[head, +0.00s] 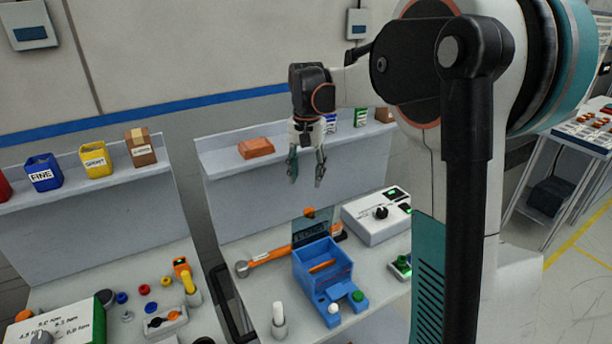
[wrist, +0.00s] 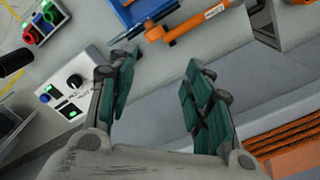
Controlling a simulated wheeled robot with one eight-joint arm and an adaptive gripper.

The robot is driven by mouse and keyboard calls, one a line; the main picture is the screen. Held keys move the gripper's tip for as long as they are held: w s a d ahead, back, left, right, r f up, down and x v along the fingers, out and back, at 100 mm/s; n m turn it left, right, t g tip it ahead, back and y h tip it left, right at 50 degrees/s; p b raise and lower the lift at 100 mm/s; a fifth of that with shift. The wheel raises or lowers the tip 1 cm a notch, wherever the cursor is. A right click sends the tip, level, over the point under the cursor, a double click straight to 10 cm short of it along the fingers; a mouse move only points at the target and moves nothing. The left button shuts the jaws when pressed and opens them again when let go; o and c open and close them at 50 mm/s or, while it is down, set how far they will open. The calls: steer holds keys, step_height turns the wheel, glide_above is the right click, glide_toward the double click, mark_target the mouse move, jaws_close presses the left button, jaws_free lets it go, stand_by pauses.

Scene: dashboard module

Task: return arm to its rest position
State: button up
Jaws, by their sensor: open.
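My gripper (head: 306,166) hangs from my arm above the right workbench, fingers pointing down, in the head view. Its two teal fingers are spread apart with nothing between them. They also show in the wrist view (wrist: 160,95), open over the grey bench and shelf edge. The arm reaches out from the upper right of the head view. It hides part of the bench and shelf on the right.
Below stand a blue box (head: 322,268), an orange hammer (head: 268,257) and a white box with a knob (head: 377,214). An orange-brown block (head: 256,147) lies on the shelf (head: 222,162) left of the gripper. Coloured bins (head: 43,173) line the left shelf.

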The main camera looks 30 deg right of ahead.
steer(key=s+a+r+n+t+b, duration=0.1)
steer(key=s+a+n+t, duration=0.1)
steer(key=s+a, duration=0.4)
steer(key=s+a+r+n+t+b, duration=0.1)
steer(key=s+a+n+b, duration=0.15)
steer(key=s, duration=0.55)
steer(key=s+a+f+n+t, duration=0.2)
steer(key=s+f, duration=0.1)
steer(key=s, duration=0.3)
steer(key=s+a+f+n+t+b, duration=0.1)
steer(key=s+a+f+n+t, duration=0.1)
steer(key=s, duration=0.4)
step_height(320, 180, down, 2)
steer(key=shift+s+a+f, duration=0.25)
steer(key=shift+s+a, duration=0.05)
steer(key=shift+a, duration=0.35)
steer(key=c, duration=0.3)
steer(key=shift+a, duration=0.1)
